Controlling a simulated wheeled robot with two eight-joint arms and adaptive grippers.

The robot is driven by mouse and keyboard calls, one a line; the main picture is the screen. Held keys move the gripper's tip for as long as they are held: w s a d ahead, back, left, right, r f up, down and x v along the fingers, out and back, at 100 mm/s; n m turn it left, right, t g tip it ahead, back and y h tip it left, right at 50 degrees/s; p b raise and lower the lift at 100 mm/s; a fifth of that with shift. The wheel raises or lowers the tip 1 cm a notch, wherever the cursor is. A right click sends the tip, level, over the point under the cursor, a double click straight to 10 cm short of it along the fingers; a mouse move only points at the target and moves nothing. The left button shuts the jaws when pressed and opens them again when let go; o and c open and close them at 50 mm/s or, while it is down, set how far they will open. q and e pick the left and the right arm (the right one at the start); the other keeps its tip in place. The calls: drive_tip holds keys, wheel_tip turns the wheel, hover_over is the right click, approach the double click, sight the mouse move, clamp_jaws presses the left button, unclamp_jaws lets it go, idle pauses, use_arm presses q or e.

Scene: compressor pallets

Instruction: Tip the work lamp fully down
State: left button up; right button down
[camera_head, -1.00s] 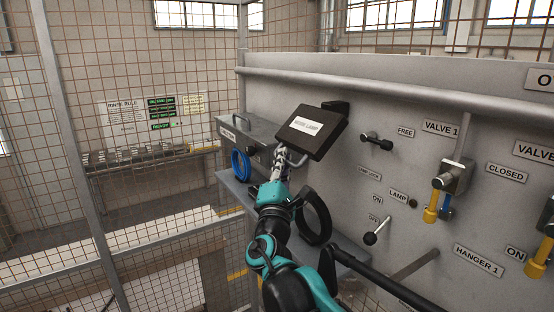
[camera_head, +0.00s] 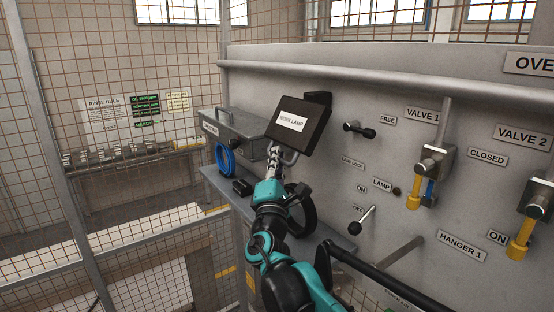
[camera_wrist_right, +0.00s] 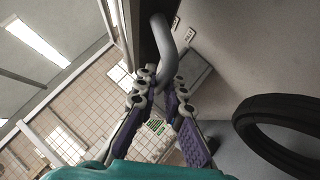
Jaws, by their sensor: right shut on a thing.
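The work lamp (camera_head: 310,138) is a dark, flat box with a white label, fixed to the grey panel by a black mount. Its face leans, with the lower edge toward me. A grey bent handle (camera_head: 291,159) comes off its lower edge; the handle also shows in the right wrist view (camera_wrist_right: 163,70). My right gripper (camera_head: 275,158) is shut on this handle, with its purple-padded fingers (camera_wrist_right: 160,88) around the tube. The fingers partly hide the handle's end. My left gripper is not in view.
A black ring (camera_head: 307,212) stands close beside my right wrist. A lamp switch lever (camera_head: 364,220), a lock knob (camera_head: 360,130) and yellow-handled valves (camera_head: 430,165) stick out of the panel. A grey box (camera_head: 232,135) and blue coil (camera_head: 224,160) are at left.

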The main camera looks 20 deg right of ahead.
drive_tip(key=c, duration=1.6)
unclamp_jaws()
drive_tip(key=v, duration=1.2)
drive_tip(key=shift+f, duration=0.2)
